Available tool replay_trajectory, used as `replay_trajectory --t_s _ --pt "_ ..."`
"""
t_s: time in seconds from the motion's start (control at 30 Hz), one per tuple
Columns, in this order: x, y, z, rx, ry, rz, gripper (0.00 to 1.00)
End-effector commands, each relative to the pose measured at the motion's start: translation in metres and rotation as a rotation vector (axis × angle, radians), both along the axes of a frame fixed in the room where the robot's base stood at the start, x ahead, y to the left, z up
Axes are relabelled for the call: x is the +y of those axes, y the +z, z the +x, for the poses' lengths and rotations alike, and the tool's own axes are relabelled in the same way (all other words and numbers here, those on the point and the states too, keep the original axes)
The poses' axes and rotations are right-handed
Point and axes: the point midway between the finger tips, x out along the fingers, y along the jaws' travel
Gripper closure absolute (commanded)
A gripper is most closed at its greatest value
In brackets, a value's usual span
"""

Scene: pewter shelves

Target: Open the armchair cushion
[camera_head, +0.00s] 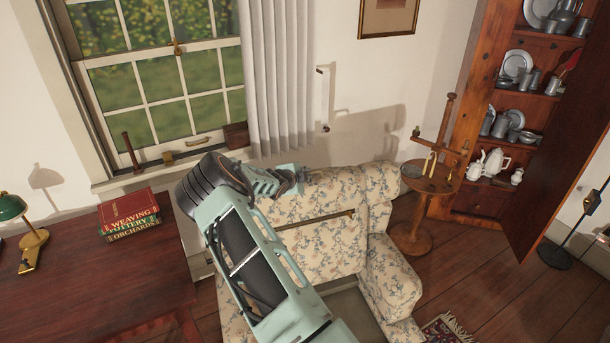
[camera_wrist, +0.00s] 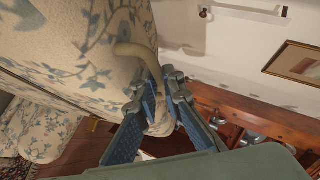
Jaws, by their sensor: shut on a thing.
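The floral armchair (camera_head: 385,270) stands in the middle of the head view, partly hidden behind my arm. A floral padded panel (camera_head: 325,245), which looks like its cushion, stands raised toward the back. A dark strip with a brass-coloured end (camera_head: 325,217) crosses it. The seat area (camera_head: 365,310) below shows flat and grey-green. My gripper (camera_head: 293,182) is at the top left of the chair back. In the wrist view, my gripper (camera_wrist: 166,90) is closed around a tan curved strap or loop (camera_wrist: 138,52) beside the floral upholstery (camera_wrist: 75,50). Its exact attachment is hidden.
A desk (camera_head: 90,270) with red books (camera_head: 130,213) and a green lamp (camera_head: 28,235) is at left. A window and curtain (camera_head: 280,80) are behind. A round wooden stand (camera_head: 430,180) and an open pewter cupboard (camera_head: 490,100) are at right.

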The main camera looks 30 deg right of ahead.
Motion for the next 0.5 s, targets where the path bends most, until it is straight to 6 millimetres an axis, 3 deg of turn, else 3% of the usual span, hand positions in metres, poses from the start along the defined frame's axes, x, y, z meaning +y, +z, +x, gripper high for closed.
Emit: replay_trajectory --t_s 0.03,0.17,0.2,0.33,0.5 --pt "-0.0012 0.0109 0.0045 -0.015 0.001 -0.012 1.00" --pt "-0.0013 0.0112 0.0046 -0.014 0.002 -0.012 1.00" --pt "-0.0012 0.0113 0.0046 -0.015 0.002 -0.013 0.90" --pt "-0.0014 0.0104 0.0040 -0.013 0.001 -0.011 0.75" --pt "-0.0011 0.0069 0.0025 -0.008 0.001 -0.008 0.74"
